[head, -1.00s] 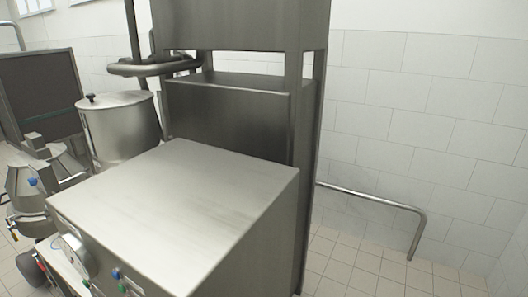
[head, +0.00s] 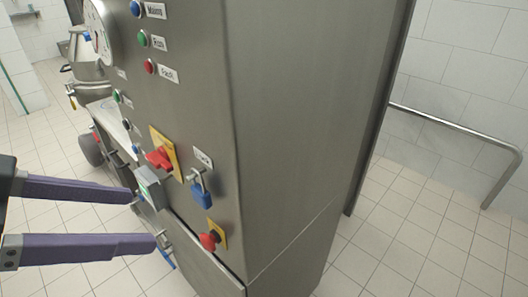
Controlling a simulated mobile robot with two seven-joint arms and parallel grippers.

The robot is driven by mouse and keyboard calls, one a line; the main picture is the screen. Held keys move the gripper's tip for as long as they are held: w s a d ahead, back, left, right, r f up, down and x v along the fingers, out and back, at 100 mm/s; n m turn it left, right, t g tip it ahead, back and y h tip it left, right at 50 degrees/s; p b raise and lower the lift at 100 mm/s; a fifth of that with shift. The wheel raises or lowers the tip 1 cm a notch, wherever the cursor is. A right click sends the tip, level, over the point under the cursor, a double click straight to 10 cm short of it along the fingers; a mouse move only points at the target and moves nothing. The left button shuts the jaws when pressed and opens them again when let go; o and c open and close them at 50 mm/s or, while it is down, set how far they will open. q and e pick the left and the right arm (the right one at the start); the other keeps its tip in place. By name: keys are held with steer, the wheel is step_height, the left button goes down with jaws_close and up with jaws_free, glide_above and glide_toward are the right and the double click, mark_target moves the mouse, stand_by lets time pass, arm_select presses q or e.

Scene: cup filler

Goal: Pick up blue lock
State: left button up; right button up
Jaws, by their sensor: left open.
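The blue lock (head: 202,192) is a small padlock hanging by its metal shackle on the front of the steel cabinet (head: 290,130), just under a white label (head: 203,158). My left gripper (head: 146,219) comes in from the left edge with two long purple fingers. It is open, with a wide gap between the fingers and nothing between them. Its fingertips are left of the lock and apart from it. My right gripper is not in view.
A red rotary switch (head: 160,157) on a yellow plate and a grey box (head: 150,187) sit left of the lock. A red knob (head: 208,241) is below it. Buttons line the panel above. A metal rail (head: 455,138) runs along the right wall.

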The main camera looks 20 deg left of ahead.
arm_select(q)
steer(key=w+a+f+t+b, duration=0.3)
steer(key=a+f+b, duration=0.1)
steer(key=f+b, duration=0.5)
arm_select(e)
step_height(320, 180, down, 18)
steer(key=b, duration=0.6)
arm_select(q)
steer(key=n+t+p, duration=0.1)
steer(key=t+p, duration=0.1)
glide_toward(195, 192)
steer(key=shift+w, duration=1.5)
steer(key=shift+w+d+f, duration=0.45)
steer(key=shift+d, duration=0.1)
steer(key=shift+w+d+p, duration=0.15)
steer(key=shift+w+p, duration=0.2)
steer(key=shift+p, duration=0.15)
steer(key=p+x, duration=0.1)
steer(key=x, duration=0.2)
steer(key=shift+d, duration=0.25)
steer(key=shift+w+d+f+g, duration=0.3)
steer(key=shift+w+f, duration=0.05)
steer(key=shift+w, duration=0.2)
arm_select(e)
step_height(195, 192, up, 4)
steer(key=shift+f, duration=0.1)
